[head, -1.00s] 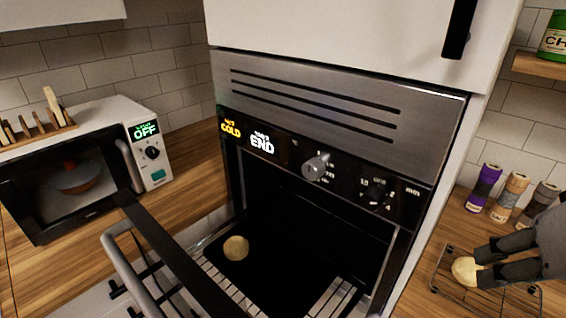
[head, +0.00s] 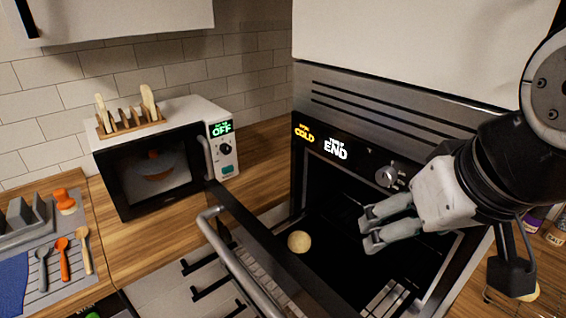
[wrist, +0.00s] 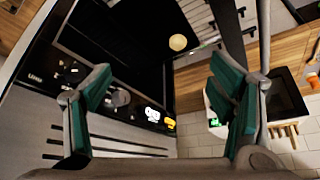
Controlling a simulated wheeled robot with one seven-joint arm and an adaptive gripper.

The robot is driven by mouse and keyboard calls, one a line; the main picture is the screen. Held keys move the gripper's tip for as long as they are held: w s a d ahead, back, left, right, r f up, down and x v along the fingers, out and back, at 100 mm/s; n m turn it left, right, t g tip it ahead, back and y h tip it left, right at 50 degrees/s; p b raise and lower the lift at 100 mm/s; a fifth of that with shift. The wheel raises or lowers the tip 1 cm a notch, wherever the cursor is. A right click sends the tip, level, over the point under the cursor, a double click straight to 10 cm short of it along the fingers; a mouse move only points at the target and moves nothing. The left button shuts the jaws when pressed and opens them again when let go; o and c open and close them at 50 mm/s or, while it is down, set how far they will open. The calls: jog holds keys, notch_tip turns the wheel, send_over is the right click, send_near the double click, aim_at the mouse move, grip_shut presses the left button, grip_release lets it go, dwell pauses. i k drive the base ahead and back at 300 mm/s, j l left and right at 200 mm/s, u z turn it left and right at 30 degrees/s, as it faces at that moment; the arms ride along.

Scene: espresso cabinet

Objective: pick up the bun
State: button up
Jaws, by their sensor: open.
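A pale round bun (head: 299,241) sits on the dark inside surface of the open oven, near its left front side. It also shows in the wrist view (wrist: 178,42), at the top, beyond the fingers. A second pale bun (head: 528,291) shows partly at the lower right on a wire rack. My gripper (head: 368,232) is open and empty in front of the oven opening. It is to the right of the oven bun and apart from it. In the wrist view my two green-padded fingers (wrist: 160,75) are spread wide.
The oven door with its grey handle (head: 240,265) hangs open on the left. The oven's control panel (head: 350,155) is above the opening. A microwave (head: 155,165) with a toast rack (head: 130,122) on top stands left.

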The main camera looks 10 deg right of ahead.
aim_at(299, 242)
jog(key=k+u, duration=0.2)
jog(key=k+z, duration=0.2)
jog(key=z, duration=0.2)
jog(key=k+l+z, duration=0.1)
jog(key=z, duration=0.3)
jog(key=j+z, duration=0.75)
jog(key=k+j+z, duration=0.1)
jog(key=j+z, duration=0.3)
jog(key=k+j, duration=0.1)
jog(key=j, duration=0.75)
jog(key=k, duration=0.1)
